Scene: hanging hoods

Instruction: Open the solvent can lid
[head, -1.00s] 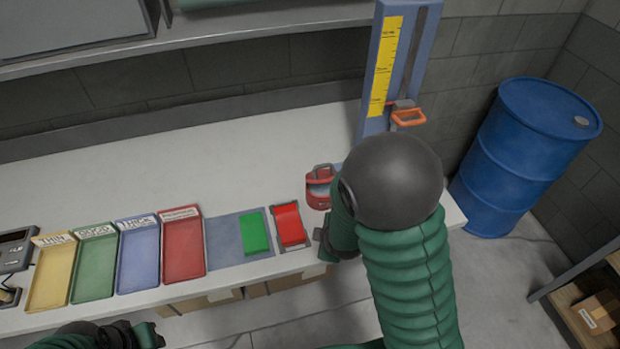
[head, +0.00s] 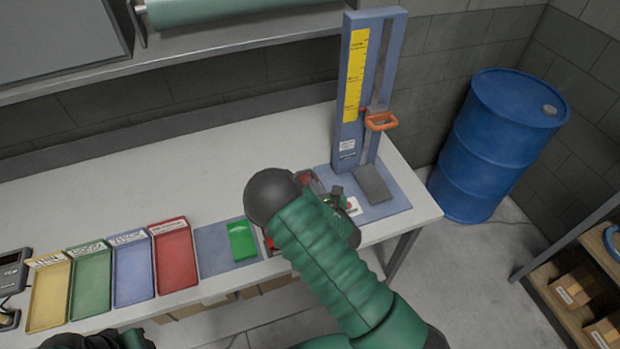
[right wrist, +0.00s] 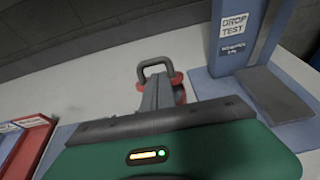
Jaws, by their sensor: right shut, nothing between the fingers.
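The solvent can, red with a grey looped handle, stands on the bench near the blue stand. In the head view only a bit of the can (head: 309,181) shows behind my right arm. In the right wrist view its red body (right wrist: 179,87) and handle show straight ahead, partly behind the fingers. The lid cannot be made out clearly. My right gripper (head: 338,195) is shut and empty, close in front of the can; contact cannot be told. Its fingers also show in the right wrist view (right wrist: 160,92). My left gripper (head: 105,340) is partly cut off at the bottom left.
A blue drop-test stand (head: 352,130) with an orange handle (head: 380,121) rises right of the can. Yellow, green, blue and red trays (head: 175,257) line the left front. A green block (head: 242,241) lies beside them. The back of the bench (head: 190,165) is clear.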

